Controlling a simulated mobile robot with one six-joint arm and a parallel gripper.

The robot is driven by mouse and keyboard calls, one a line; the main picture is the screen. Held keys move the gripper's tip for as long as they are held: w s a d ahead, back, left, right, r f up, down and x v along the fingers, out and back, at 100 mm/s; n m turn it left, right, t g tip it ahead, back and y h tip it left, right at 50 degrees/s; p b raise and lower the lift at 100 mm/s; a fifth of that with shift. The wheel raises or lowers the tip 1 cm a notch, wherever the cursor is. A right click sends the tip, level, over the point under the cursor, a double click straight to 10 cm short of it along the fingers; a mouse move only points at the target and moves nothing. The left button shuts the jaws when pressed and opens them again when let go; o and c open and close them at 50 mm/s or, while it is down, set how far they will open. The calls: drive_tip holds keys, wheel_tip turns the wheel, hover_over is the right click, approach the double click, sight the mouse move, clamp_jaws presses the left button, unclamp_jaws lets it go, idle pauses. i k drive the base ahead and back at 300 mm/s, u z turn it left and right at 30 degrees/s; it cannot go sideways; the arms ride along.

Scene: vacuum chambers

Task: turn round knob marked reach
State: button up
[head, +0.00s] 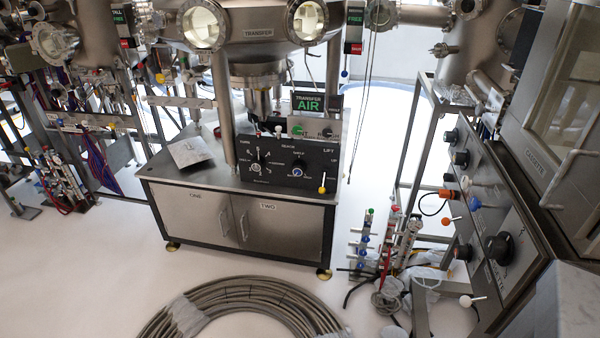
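A dark control panel (277,180) stands on the steel cabinet in the middle of the head view. It carries small white labels that seem to read TURN, REACH and LIFT from left to right. The knob's exact setting is too small to read. My gripper is not in view.
The cabinet (190,212) has doors marked ONE and TWO. A coil of hose (245,290) lies on the floor before it. Bottles and tubing (390,250) stand to its right, beside another knob panel (487,225). Pale floor (90,270) is clear at left.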

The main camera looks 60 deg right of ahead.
sight(299, 166)
drive_tip(key=i, duration=0.85)
drive_tip(key=u, duration=0.05)
